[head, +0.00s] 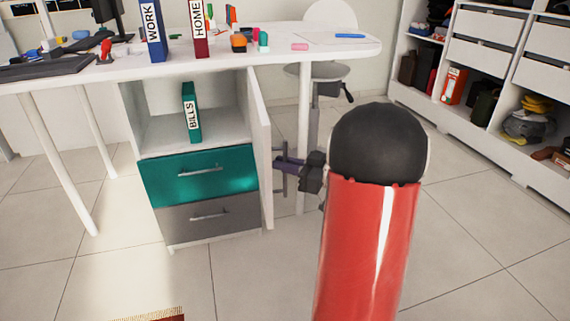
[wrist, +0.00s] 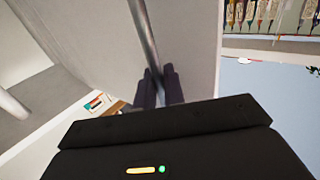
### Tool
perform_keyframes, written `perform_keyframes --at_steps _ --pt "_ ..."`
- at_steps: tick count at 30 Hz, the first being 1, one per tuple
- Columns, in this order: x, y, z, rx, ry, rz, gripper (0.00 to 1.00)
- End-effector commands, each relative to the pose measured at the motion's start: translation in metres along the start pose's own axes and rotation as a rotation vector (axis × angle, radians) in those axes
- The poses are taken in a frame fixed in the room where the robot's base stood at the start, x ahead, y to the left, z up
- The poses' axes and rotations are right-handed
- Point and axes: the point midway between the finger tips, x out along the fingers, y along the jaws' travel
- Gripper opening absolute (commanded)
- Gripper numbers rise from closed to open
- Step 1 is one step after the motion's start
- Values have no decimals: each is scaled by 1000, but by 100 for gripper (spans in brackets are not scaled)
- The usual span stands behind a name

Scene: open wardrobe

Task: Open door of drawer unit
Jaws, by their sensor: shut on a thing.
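The white drawer unit (head: 165,247) stands under the desk, with a teal drawer (head: 170,185) and a grey drawer (head: 180,226) below an open shelf. Its white door (head: 256,130) stands swung open at the unit's right side, seen nearly edge-on. My gripper (head: 280,176) is at the outer face of this door. In the wrist view the door (wrist: 95,35) fills the upper middle, and the dark fingers of my gripper (wrist: 158,86) are shut around its metal bar handle (wrist: 142,30).
A green BILLS binder (head: 191,112) stands on the unit's shelf. The white desk (head: 340,49) above carries binders and small items. A stool (head: 325,70) and a desk leg (head: 303,130) are close behind my gripper. White shelving (head: 465,115) stands at right; floor in front is clear.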

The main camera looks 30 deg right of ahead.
Motion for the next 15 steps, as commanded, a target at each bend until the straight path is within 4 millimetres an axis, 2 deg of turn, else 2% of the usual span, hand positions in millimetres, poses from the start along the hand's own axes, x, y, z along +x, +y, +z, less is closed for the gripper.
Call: perform_keyframes --at_steps 11,12,15 --pt "0 0 1 1 -2 0 0" --pt "0 0 1 1 -2 0 16" --pt "0 0 0 0 -1 1 29"
